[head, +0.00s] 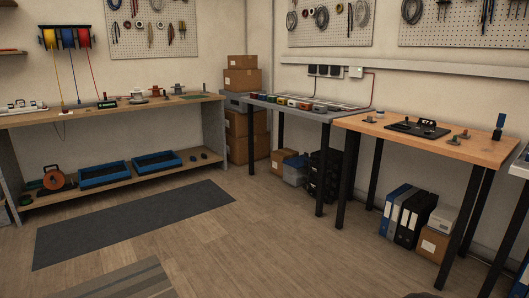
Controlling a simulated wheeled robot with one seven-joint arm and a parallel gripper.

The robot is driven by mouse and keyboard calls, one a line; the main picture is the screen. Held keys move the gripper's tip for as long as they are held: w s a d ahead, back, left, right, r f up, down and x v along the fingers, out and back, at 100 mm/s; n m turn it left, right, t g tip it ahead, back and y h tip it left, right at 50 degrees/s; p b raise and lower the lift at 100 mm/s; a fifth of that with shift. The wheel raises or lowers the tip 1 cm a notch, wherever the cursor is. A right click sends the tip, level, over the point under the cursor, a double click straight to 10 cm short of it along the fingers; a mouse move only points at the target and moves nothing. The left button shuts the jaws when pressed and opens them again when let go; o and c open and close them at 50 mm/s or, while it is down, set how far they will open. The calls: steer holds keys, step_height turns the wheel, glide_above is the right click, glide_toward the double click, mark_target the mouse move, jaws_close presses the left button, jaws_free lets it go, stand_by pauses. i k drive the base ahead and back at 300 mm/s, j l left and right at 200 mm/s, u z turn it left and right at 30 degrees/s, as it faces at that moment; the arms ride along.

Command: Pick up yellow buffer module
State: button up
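A row of several small coloured modules stands on the grey-topped table (322,117) at the back centre. One small block in that row looks yellow and may be the yellow buffer module (292,102); it is too small in the head view to be sure. Its neighbours in the row look dark, green and reddish.
A wooden table (470,150) with a black plate (415,130) stands to the right. A long workbench (60,117) runs along the left wall. Cardboard boxes (246,122) fill the back corner. The wooden floor (270,235) before the tables is clear, with a dark mat (135,222) at left.

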mark_target(282, 101)
steer(key=i, duration=2.4)
